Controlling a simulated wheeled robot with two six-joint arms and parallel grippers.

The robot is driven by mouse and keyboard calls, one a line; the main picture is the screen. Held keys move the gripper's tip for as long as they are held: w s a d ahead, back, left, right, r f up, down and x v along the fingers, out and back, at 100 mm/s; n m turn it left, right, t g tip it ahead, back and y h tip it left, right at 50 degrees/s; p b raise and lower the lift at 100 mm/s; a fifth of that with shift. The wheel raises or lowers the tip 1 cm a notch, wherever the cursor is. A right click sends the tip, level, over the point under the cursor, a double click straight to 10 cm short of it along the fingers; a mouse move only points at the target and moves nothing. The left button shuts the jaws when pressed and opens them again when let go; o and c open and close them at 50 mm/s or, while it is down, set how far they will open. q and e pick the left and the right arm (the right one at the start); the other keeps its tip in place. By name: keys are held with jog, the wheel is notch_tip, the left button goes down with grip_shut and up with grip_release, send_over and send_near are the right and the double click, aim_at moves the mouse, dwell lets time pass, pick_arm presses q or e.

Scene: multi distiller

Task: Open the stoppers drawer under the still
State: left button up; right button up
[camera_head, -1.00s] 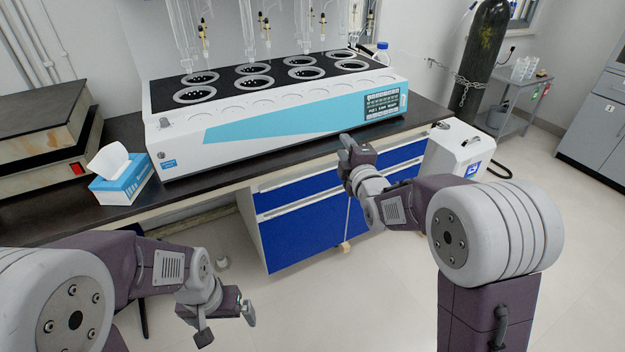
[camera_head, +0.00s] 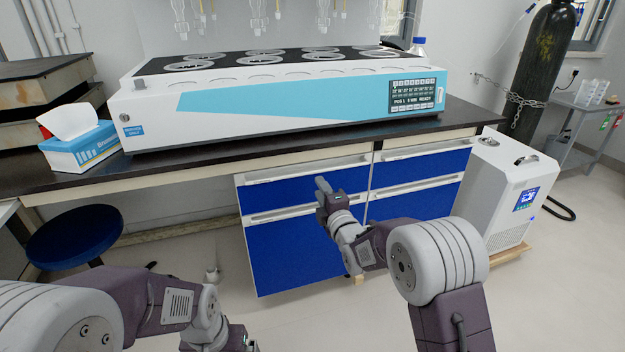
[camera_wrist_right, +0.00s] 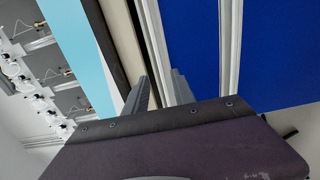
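The white and light-blue still (camera_head: 300,103) stands on the dark bench. Below it are blue drawers with pale handle rails: an upper left drawer (camera_head: 280,195), a taller lower left front (camera_head: 290,255) and an upper right drawer (camera_head: 420,168). All look shut; no label shows which holds stoppers. My right gripper (camera_head: 322,186) is in front of the upper left drawer, near its right end. In the right wrist view its two fingers (camera_wrist_right: 160,82) are apart and empty, near the pale rails; contact cannot be told. My left gripper (camera_head: 238,342) is cut off at the bottom edge.
A tissue box (camera_head: 80,148) sits on the bench at left, above a blue stool (camera_head: 75,236). A white chiller unit (camera_head: 503,190) stands right of the drawers. A chained black cylinder (camera_head: 548,65) is behind it.

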aim_at(311, 173)
pick_arm(q)
jog(key=shift+f+b, duration=0.65)
jog(key=shift+b, duration=0.35)
pick_arm(e)
jog(key=x, duration=0.8)
jog(key=shift+w+f, duration=0.1)
grip_shut()
